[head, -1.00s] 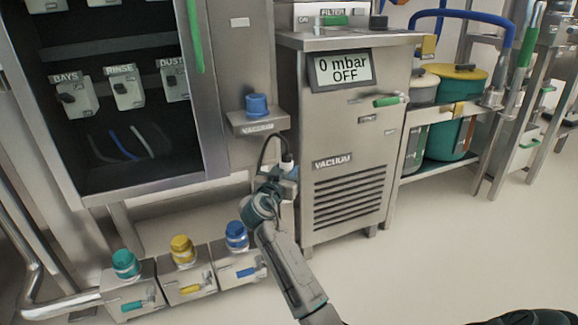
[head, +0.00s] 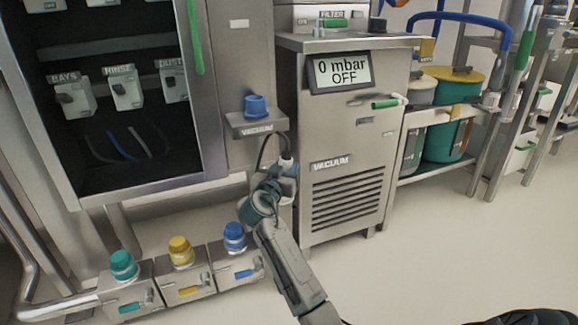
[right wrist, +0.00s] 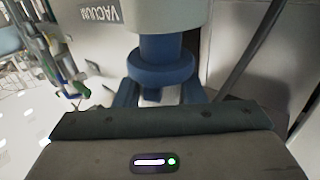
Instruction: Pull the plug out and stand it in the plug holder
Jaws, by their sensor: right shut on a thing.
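I cannot tell whether the plug is seated or free. A blue cup-like piece (head: 256,106) stands on a ledge labelled VACUUM; I cannot tell whether it is the plug holder. My left gripper is not in view.
The steel vacuum unit (head: 345,150), reading 0 mbar OFF, stands just right of my right gripper. Boxes with teal, yellow and blue caps (head: 181,252) stand on the floor at lower left. A rack with bins (head: 452,120) is at right. Floor in front is clear.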

